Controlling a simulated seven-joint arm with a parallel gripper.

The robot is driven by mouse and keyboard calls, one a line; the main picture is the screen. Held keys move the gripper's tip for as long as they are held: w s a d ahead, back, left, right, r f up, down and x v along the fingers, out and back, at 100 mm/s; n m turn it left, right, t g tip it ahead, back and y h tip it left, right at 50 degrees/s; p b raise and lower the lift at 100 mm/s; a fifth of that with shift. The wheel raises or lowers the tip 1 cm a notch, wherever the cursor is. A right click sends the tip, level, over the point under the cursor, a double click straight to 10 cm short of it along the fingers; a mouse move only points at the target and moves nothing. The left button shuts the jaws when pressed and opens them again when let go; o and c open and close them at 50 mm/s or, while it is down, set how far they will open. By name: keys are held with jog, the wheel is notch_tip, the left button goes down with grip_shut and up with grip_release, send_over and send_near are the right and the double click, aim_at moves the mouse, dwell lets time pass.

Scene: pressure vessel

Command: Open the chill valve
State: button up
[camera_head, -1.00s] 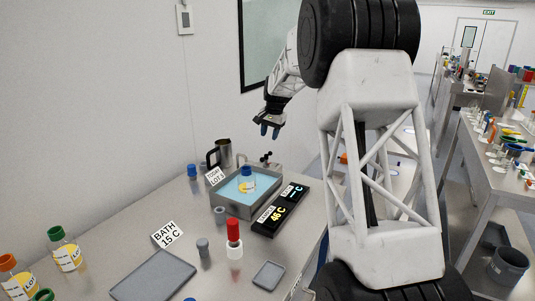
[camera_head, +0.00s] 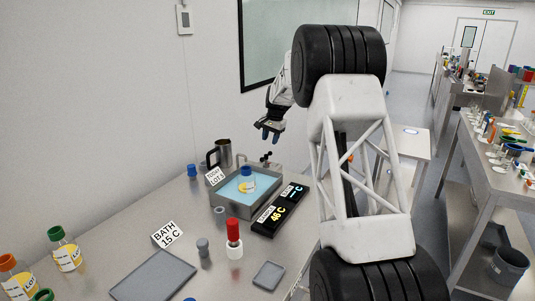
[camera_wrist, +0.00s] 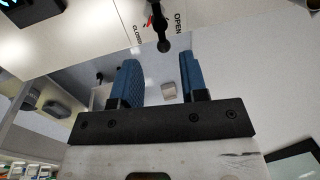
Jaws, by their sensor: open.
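The chill valve shows in the wrist view as a black lever (camera_wrist: 161,30) with a round knob end, on a light plate marked CLOSED on its left and OPEN on its right. The lever lies between the two words; which setting it is at I cannot tell. In the head view a small black handle (camera_head: 266,157) at the back of the bath appears to be this valve. My gripper (camera_head: 269,136) is above that handle. In the wrist view my gripper (camera_wrist: 158,80) has its blue fingers apart and empty, with the knob beyond the gap and not between the fingers.
The water bath (camera_head: 236,208) holds a blue-capped bottle (camera_head: 247,178). A dark display box (camera_head: 279,210) reads 46 C in front. A metal jug (camera_head: 223,153) stands left of the handle, close to my gripper.

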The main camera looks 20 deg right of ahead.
aim_at(267, 155)
jog(key=shift+w+a+f, duration=0.15)
jog(key=shift+f, duration=1.1)
jog(key=shift+w+a+f, duration=0.2)
jog(key=shift+f, duration=1)
jog(key=shift+w+a+f, duration=0.15)
jog(key=shift+f, duration=1.1)
jog(key=shift+c, duration=0.3)
grip_shut()
